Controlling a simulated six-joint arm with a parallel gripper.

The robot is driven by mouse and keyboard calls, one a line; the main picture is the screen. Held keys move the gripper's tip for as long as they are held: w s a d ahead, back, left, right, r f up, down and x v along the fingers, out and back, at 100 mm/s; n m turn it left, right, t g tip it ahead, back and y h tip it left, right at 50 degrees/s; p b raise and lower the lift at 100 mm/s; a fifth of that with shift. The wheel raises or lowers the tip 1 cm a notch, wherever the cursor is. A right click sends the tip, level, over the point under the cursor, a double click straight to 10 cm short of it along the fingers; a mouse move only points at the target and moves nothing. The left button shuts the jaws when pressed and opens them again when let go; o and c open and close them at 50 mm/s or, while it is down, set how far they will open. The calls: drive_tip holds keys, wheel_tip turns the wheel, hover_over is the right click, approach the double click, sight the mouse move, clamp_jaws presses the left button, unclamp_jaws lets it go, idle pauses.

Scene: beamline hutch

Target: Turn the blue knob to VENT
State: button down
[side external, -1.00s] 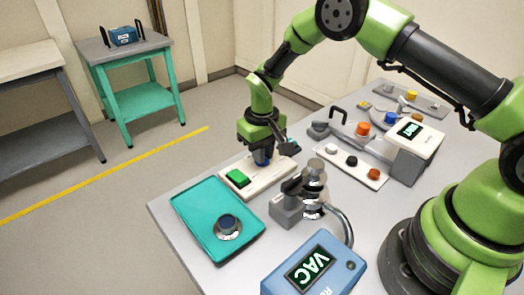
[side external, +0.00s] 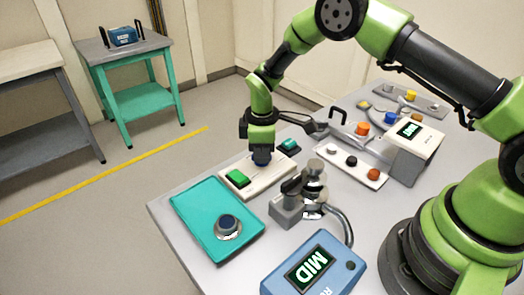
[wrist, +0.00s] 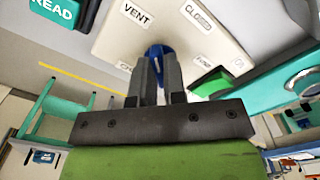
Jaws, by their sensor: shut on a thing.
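The blue knob (side external: 261,161) is on a cream panel (side external: 252,184) near the table's far left edge. My gripper (side external: 262,152) points down over the panel and mostly hides the knob in the side view. In the wrist view my gripper (wrist: 159,62) is shut on the blue knob (wrist: 157,50), with a finger on each side. The panel's VENT label (wrist: 137,15) lies to the upper left of the knob and the CLOSED label (wrist: 198,17) to the upper right. The blue box's display (side external: 310,267) reads MID.
A green button (side external: 238,178) sits left of the knob and a teal button (side external: 289,145) right of it. A teal tray (side external: 196,218) with a round dark knob lies in front. A metal valve fitting (side external: 308,185) stands close to the panel's right.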

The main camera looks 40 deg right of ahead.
drive_tip(key=shift+n, duration=1.1)
drive_tip(key=c, duration=1.2)
unclamp_jaws()
drive_tip(key=shift+r, duration=0.1)
wheel_tip(320, 180, up, 10)
drive_tip(key=shift+f, duration=0.1)
